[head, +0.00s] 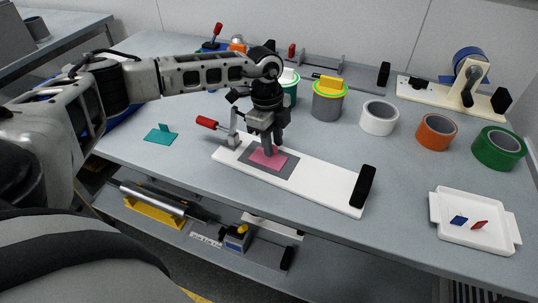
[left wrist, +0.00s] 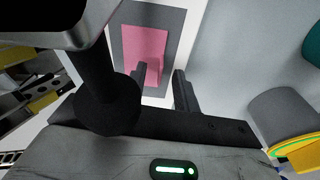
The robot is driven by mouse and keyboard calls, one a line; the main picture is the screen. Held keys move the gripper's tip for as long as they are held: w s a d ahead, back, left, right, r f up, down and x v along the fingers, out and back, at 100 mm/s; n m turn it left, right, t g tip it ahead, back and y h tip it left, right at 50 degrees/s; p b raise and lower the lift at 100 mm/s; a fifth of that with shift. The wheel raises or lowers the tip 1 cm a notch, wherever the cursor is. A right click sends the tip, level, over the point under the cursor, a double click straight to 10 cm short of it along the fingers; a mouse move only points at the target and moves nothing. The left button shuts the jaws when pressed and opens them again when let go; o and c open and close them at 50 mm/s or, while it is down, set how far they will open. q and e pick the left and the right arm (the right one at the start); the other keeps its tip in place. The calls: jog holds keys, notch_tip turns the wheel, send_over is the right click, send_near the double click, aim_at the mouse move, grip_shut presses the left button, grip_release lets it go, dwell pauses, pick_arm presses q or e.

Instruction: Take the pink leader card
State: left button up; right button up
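The pink leader card (head: 270,160) lies on a dark grey pad (head: 288,170) on a long white board (head: 325,185). My left gripper (head: 273,148) points down over the card and hides part of it. In the left wrist view the two fingers (left wrist: 162,88) stand apart with nothing clearly gripped between them. The pink card (left wrist: 145,48) lies just beyond them, with one finger overlapping its near edge. I cannot tell whether that finger touches it. My right gripper is not in view.
A red-handled clamp (head: 207,122) stands left of the pad, and a black block (head: 363,187) at the board's right end. A teal card (head: 160,136) lies to the left. White (head: 379,119), orange (head: 436,133) and green (head: 497,149) rolls and a white tray (head: 470,238) are to the right.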

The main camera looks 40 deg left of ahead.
pick_arm(q)
grip_shut()
